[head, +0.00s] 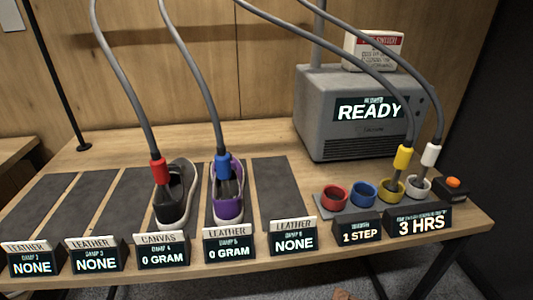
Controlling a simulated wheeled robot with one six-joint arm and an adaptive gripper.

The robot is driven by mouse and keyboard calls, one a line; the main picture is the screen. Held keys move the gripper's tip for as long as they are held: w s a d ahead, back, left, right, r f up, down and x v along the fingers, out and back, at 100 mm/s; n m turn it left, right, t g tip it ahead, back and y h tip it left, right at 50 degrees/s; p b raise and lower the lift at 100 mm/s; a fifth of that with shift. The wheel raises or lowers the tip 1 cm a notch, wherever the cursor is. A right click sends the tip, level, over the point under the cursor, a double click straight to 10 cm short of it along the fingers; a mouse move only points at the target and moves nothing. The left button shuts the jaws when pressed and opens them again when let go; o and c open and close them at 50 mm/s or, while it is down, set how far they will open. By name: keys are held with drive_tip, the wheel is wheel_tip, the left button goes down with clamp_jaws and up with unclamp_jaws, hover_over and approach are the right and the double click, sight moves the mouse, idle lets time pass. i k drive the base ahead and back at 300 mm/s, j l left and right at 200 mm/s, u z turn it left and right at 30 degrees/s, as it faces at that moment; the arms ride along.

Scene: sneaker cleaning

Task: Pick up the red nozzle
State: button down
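The red nozzle (158,170) hangs on a grey hose and stands upright with its lower end in the opening of the black sneaker (170,212). The red holder ring (335,197) on the grey holder strip at the right is empty. My gripper is out of the picture, so its state does not show.
The blue nozzle (223,166) stands in the purple sneaker (229,206) to the right. The yellow nozzle (403,157) and white nozzle (430,154) stand in their holders; the blue ring (364,194) is empty. Display signs line the front edge. Grey hoses arch above the table.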

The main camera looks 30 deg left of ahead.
sight(158, 164)
drive_tip(key=u, duration=2.05)
drive_tip(key=i+j+z, duration=0.25)
drive_tip(key=i+j, duration=0.15)
